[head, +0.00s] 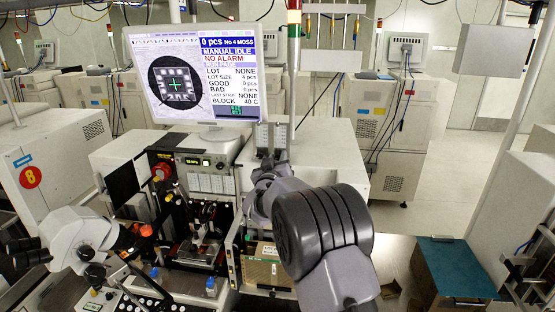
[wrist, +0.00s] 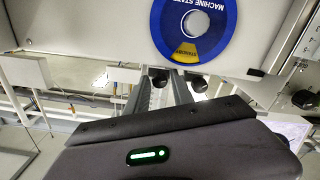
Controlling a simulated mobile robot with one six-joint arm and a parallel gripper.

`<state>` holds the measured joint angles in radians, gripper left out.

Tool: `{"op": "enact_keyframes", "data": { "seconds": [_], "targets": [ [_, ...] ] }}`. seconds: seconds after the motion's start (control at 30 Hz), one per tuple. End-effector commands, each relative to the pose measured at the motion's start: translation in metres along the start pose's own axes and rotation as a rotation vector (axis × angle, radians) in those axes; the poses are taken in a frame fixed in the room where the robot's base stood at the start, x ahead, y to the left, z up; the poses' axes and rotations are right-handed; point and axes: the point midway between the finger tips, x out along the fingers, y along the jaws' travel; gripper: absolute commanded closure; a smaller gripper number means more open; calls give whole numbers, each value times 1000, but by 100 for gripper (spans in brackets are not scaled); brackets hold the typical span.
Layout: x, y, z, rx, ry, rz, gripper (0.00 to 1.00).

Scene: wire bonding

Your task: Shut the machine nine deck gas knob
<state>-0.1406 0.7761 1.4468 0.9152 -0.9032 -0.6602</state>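The machine in the middle of the head view has a dark front panel (head: 187,170) with a red knob (head: 162,171) at its upper left. I cannot tell for sure which control is the deck gas knob, and no number nine is readable. My arm reaches in from the lower right of the head view, and its far end stands to the right of the panel. In the wrist view my dark gripper body (wrist: 160,148) with a green light fills the bottom.
A monitor (head: 197,75) stands above the machine, and a signal tower (head: 293,60) rises beside it. A microscope (head: 78,235) is at lower left. A blue-topped box (head: 457,268) is at right. In the wrist view a blue machine-state disc (wrist: 222,25) is on a pale panel.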

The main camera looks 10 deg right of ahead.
Motion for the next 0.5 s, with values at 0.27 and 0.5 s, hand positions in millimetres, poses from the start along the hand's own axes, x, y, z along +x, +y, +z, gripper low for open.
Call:
{"op": "enact_keyframes", "data": {
  "seconds": [0.27, 0.5],
  "targets": [
    [0, 0, 0, 0, 0, 0, 100],
    [0, 0, 1, 20, 0, 1, 100]
  ]
}}
